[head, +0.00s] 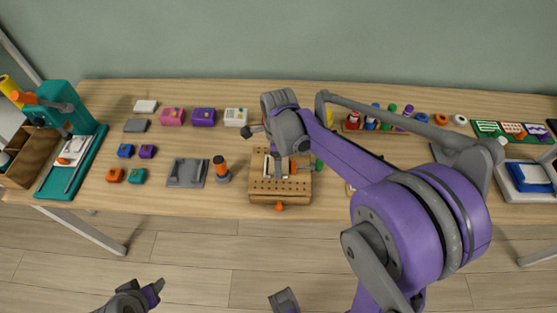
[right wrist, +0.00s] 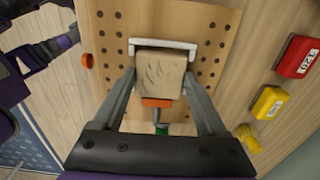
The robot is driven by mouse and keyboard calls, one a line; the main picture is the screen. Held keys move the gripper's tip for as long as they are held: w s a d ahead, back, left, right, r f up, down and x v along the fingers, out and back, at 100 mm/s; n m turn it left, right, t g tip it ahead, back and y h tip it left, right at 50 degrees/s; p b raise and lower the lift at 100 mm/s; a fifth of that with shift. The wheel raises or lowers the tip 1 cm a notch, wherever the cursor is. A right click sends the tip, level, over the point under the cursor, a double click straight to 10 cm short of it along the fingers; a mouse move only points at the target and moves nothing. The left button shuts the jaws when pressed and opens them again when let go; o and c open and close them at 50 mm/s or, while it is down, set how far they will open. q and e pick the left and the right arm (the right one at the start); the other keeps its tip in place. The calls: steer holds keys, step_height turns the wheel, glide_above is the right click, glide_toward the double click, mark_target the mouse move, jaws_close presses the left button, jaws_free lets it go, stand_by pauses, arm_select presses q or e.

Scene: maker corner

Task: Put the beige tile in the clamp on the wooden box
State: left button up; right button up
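The wooden box (head: 262,196) stands near the table's front edge, its top full of small holes; it also fills the right wrist view (right wrist: 108,40). The beige tile (right wrist: 160,65) shows in the right wrist view between the clamp's white jaw (right wrist: 163,43) and its orange jaw (right wrist: 158,103). My right gripper (right wrist: 161,77) has one finger along each side of the tile and appears shut on it. In the head view my right gripper (head: 279,167) is above the box and mostly hides the tile. My left gripper (head: 146,290) is low, off the table, its fingers unclear.
Small coloured blocks (head: 125,151), a grey tray (head: 187,172) and an orange-topped item (head: 220,168) lie left of the box. A teal drill stand (head: 62,100) is far left. Red (right wrist: 298,56) and yellow (right wrist: 270,102) blocks lie right in the wrist view.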

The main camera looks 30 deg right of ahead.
steer(key=o, duration=0.3)
steer(key=shift+o, duration=0.2)
steer(key=shift+r, duration=0.2)
step_height(320, 180, up, 12)
steer(key=p, duration=0.2)
steer(key=s+a+f+n+t, duration=0.2)
steer(key=s+n, duration=0.6)
steer(key=n, duration=0.4)
steer(key=s+a+f+n+t, duration=0.3)
steer(key=s+f+n, duration=0.4)
steer(key=n, duration=0.5)
steer(key=shift+s+a, duration=0.85)
